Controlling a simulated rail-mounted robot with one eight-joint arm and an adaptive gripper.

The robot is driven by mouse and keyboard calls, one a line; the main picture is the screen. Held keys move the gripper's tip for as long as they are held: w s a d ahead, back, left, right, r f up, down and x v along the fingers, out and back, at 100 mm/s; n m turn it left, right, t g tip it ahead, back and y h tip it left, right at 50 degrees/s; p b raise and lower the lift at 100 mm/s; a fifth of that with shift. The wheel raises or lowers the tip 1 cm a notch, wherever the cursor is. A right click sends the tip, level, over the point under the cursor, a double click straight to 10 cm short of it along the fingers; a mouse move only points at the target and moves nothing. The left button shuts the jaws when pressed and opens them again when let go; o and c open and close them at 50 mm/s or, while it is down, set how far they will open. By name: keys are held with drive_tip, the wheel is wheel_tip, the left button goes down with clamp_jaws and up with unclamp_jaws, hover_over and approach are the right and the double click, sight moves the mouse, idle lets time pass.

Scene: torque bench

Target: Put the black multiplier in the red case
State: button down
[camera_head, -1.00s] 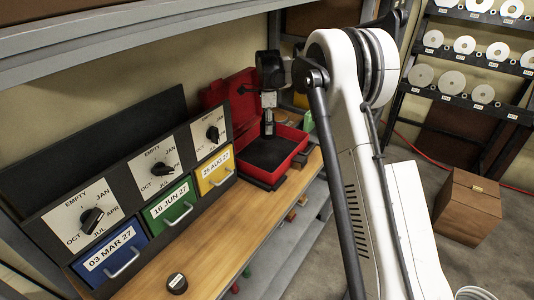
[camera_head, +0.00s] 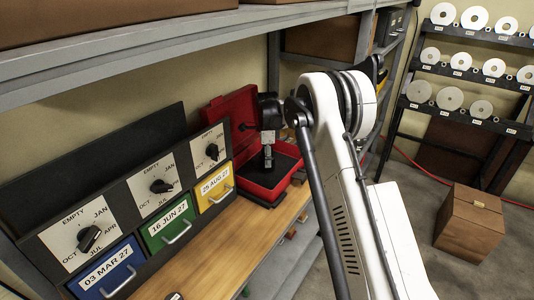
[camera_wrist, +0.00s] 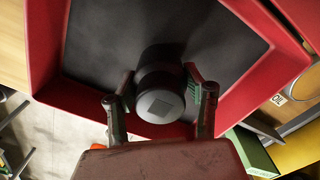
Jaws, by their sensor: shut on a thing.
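The red case (camera_head: 257,188) stands open on the bench beyond the drawers, with its red lid raised at the back and a black lining inside. In the wrist view its red wall (camera_wrist: 45,50) frames the lining. My gripper (camera_head: 268,152) points down over the case interior. The wrist view shows my gripper (camera_wrist: 159,84) with a finger on each side of the black multiplier (camera_wrist: 160,98), shut on it. The multiplier is a short dark cylinder with a grey square on its end face. Whether its far end touches the lining is hidden.
A bank of blue (camera_head: 108,274), green (camera_head: 168,228) and yellow (camera_head: 215,190) drawers with dials stands left of the case. A small dark round piece (camera_head: 173,296) lies at the near bench edge. A grey shelf (camera_head: 180,42) runs above. The wooden bench front (camera_head: 250,235) is clear.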

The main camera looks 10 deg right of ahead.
drive_tip(key=shift+f, duration=0.65)
drive_tip(key=shift+f, duration=0.15)
drive_tip(key=c, duration=0.8)
unclamp_jaws()
drive_tip(key=shift+c, duration=0.2)
wheel_tip(320, 180, up, 12)
drive_tip(key=shift+r, duration=0.2)
drive_tip(key=shift+s, duration=0.1)
